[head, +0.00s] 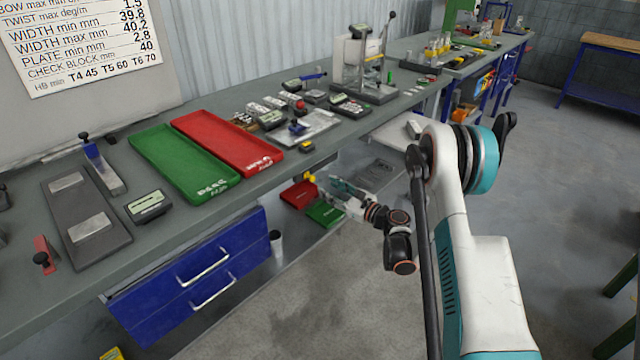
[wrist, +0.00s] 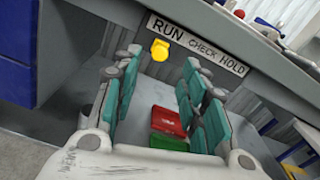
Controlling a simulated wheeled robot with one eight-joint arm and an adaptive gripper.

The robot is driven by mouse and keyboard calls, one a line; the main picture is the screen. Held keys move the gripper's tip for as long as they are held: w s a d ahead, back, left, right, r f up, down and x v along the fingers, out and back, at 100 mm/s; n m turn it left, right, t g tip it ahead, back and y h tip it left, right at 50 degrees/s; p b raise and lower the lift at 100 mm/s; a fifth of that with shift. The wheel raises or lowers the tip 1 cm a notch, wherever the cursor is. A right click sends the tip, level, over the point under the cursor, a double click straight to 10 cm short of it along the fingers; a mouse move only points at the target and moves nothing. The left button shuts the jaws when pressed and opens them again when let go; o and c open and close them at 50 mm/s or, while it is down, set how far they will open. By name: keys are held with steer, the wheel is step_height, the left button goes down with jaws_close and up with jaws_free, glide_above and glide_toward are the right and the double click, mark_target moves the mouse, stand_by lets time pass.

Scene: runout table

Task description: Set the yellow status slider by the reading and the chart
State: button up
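The yellow status slider (wrist: 160,50) sits at the left end of a white label strip (wrist: 198,45) on the table's front edge, below the word RUN; CHECK and HOLD follow to the right. In the head view the slider (head: 311,178) is a small yellow spot just beyond my gripper (head: 335,186). In the wrist view my gripper (wrist: 161,72) is open and empty, its teal fingers either side of the slider, apparently not touching it. The chart (head: 80,45) on the wall lists limits and "HB min T4 45 T5 60 T6 70". A grey meter (head: 147,205) has an unreadable display.
Large green (head: 180,160) and red (head: 228,143) trays lie on the table (head: 190,245). Smaller red (head: 298,194) and green (head: 325,213) bins are below the table edge. A blue drawer unit (head: 195,280) stands at the left.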

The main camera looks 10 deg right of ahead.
steer(key=v, duration=0.3)
steer(key=shift+s+d, duration=0.1)
steer(key=shift+s, duration=0.1)
steer(key=s+a+r+n+g+h, duration=0.2)
steer(key=s+a+r+n+g, duration=0.15)
steer(key=s+r+n, duration=0.5)
steer(key=s+a+r+n+g+h, duration=0.2)
steer(key=s+a+r+n, duration=0.25)
steer(key=r, duration=0.65)
steer(key=s+d+n+h, duration=0.2)
steer(key=s+n, duration=0.2)
steer(key=s, duration=0.5)
steer(key=s+d+r+n+g+h, duration=0.1)
steer(key=s+n, duration=0.3)
steer(key=s, duration=0.5)
steer(key=s+d+n+g+h, duration=0.1)
steer(key=s+n, duration=0.4)
steer(key=s, duration=0.5)
steer(key=d+h, duration=0.1)
steer(key=h, duration=0.1)
steer(key=shift+d+r+h, duration=0.2)
steer(key=shift+d+h, duration=0.1)
steer(key=shift+s, duration=0.15)
